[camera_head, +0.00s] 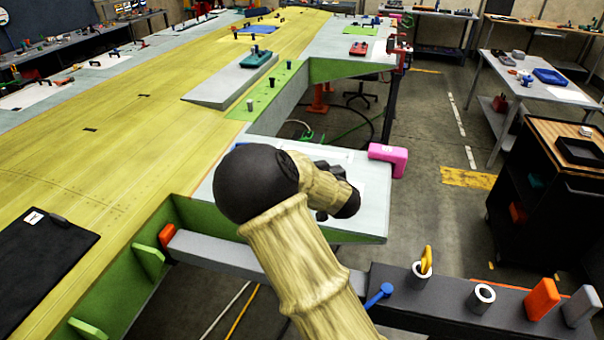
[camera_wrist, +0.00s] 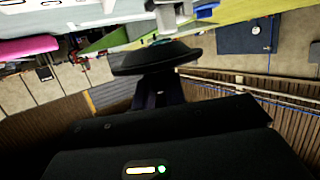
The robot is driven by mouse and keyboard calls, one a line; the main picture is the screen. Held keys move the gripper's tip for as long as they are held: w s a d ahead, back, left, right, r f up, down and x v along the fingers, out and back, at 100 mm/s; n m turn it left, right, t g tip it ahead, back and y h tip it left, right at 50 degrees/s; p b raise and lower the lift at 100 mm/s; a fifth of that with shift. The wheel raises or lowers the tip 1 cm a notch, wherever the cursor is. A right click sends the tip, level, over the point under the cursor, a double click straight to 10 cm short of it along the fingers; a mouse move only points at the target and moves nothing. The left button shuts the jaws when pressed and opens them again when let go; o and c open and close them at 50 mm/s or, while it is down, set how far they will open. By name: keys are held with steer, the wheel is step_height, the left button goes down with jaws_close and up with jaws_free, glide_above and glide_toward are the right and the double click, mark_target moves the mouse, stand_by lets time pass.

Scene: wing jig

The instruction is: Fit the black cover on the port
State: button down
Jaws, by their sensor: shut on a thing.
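In the wrist view, the black cover (camera_wrist: 152,60) is a wide, shallow dark disc. My gripper (camera_wrist: 160,85) is shut on it from below in the picture, and the dark fingers meet its underside. A grey cylindrical piece (camera_wrist: 170,12) shows just beyond the cover; I cannot tell whether it is the port or how far off it is. In the head view, my arm hides the gripper and the cover, over the near end of a pale panel beside the wing. I cannot make out the port for sure in the head view.
The yellow-green wing skin (camera_head: 130,150) fills the left, with a black mat (camera_head: 40,255) on it. A pink block (camera_head: 388,158) sits on the pale panel's edge. A dark bar (camera_head: 450,300) with sockets and blocks runs along the front right. A black cart (camera_head: 555,190) stands right.

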steer(key=s+d+n+g+y+b, duration=0.2)
steer(key=d+n+y+b, duration=0.2)
steer(key=d+y, duration=0.1)
steer(key=shift+s+d+r+n+y, duration=0.3)
steer(key=shift+d+n, duration=0.1)
steer(key=shift+d, duration=0.25)
steer(key=shift+w, duration=0.1)
